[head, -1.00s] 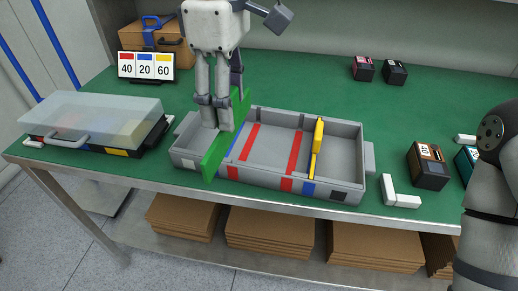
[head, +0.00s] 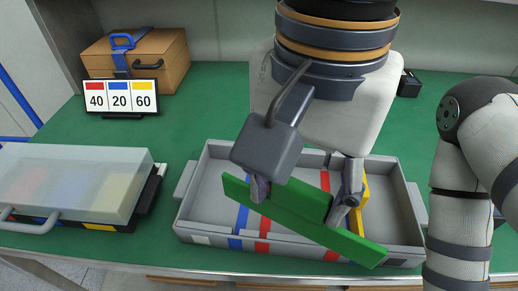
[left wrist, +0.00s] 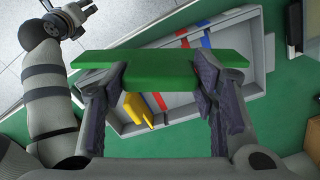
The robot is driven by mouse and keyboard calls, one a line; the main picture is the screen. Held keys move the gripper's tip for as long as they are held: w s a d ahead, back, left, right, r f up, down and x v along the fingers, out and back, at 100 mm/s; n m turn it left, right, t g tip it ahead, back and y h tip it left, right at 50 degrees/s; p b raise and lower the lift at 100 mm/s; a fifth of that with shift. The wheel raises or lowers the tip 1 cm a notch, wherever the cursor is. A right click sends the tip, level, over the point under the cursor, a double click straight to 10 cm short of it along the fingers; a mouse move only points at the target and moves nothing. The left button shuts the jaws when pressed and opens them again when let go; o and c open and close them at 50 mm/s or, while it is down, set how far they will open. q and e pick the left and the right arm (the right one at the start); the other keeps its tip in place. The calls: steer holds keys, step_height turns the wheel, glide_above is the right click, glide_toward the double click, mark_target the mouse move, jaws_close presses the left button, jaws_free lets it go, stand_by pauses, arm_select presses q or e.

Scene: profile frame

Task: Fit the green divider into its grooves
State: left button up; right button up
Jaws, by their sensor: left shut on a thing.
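The green divider (head: 300,215) is a flat board held tilted above the grey tray (head: 213,168), running slantwise along the tray's length. My left gripper (head: 305,200) is shut on it, one finger near each side of its middle. The left wrist view shows the divider (left wrist: 165,65) across the fingers (left wrist: 160,105), with the tray (left wrist: 262,50) beyond. The tray has blue stripes (head: 240,218) and red stripes (head: 265,228). A yellow divider (head: 362,190) stands at its right part, partly hidden. My right gripper (left wrist: 72,18) appears small in the left wrist view; its opening is unclear.
A clear-lidded case (head: 75,185) stands left of the tray. A sign (head: 121,98) reads red 40, blue 20, yellow 60. A brown box (head: 150,60) is behind it. My right arm stands close at the tray's right. Green tabletop is free between case and tray.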

arm_select(q)
steer(key=w+a+f, duration=0.1)
steer(key=w+f, duration=0.3)
steer(key=w+a+f+b, duration=0.1)
steer(key=w+f, duration=0.7)
steer(key=shift+w+a+f+b, duration=0.2)
steer(key=shift+a+f+b, duration=0.1)
steer(key=shift+a+b, duration=0.1)
arm_select(e)
steer(key=s+f, duration=0.1)
steer(key=s+f+g, duration=0.1)
steer(key=shift+s+d+f, duration=0.1)
steer(key=shift+s+f, duration=0.1)
steer(key=shift+s, duration=0.2)
arm_select(q)
steer(key=o, duration=1.3)
steer(key=shift+f, duration=0.15)
steer(key=shift+c, duration=0.2)
